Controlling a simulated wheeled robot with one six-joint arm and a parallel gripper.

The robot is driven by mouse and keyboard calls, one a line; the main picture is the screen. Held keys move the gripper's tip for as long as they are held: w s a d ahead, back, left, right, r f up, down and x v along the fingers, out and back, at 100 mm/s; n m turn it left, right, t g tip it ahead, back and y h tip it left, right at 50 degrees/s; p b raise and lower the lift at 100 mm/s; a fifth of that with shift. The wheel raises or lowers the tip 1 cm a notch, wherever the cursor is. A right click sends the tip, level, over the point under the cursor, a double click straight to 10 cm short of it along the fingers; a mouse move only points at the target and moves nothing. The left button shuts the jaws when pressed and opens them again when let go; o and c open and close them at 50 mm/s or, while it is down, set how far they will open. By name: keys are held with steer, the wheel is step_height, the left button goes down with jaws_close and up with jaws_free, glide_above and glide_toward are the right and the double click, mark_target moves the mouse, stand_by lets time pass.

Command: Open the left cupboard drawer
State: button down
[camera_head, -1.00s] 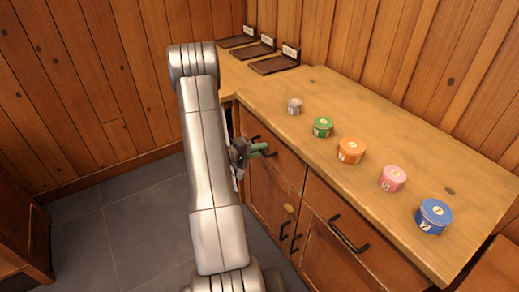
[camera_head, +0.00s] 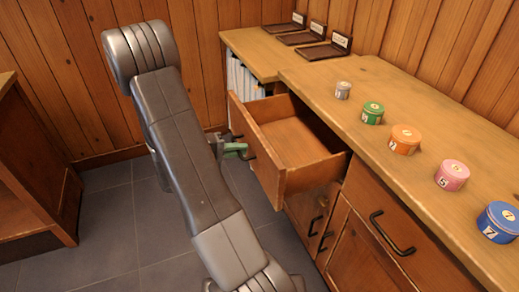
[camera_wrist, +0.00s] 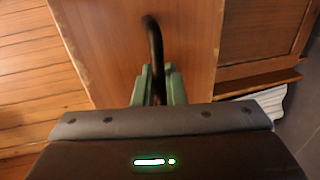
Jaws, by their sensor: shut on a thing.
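The left cupboard drawer (camera_head: 293,151) stands pulled well out from the cupboard in the head view, and its inside looks empty. Its front (camera_wrist: 120,50) fills the middle of the wrist view. The dark bar handle (camera_wrist: 155,45) runs between the green fingers of my gripper (camera_wrist: 158,88), which is shut on it. In the head view my gripper (camera_head: 235,150) is at the drawer's front face, with part of it hidden behind my arm.
Several round tins, among them a blue one (camera_head: 499,222) and an orange one (camera_head: 405,139), stand in a row on the worktop (camera_head: 400,95). Dark trays (camera_head: 325,51) lie at the back. Another wooden cabinet (camera_head: 35,170) is at the left, with grey floor between.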

steer(key=shift+f+b+v, duration=0.2)
steer(key=shift+f+v, duration=0.05)
steer(key=shift+v, duration=0.95)
steer(key=shift+f+b+v, duration=0.15)
steer(key=shift+f+v, duration=0.1)
steer(key=shift+v, duration=0.9)
steer(key=shift+a, duration=0.1)
steer(key=c, duration=1.6)
jaws_free()
steer(key=shift+c, duration=0.2)
steer(key=p+v, duration=0.2)
steer(key=v, duration=1.1)
steer(key=shift+a, duration=0.4)
steer(key=shift+s, duration=0.15)
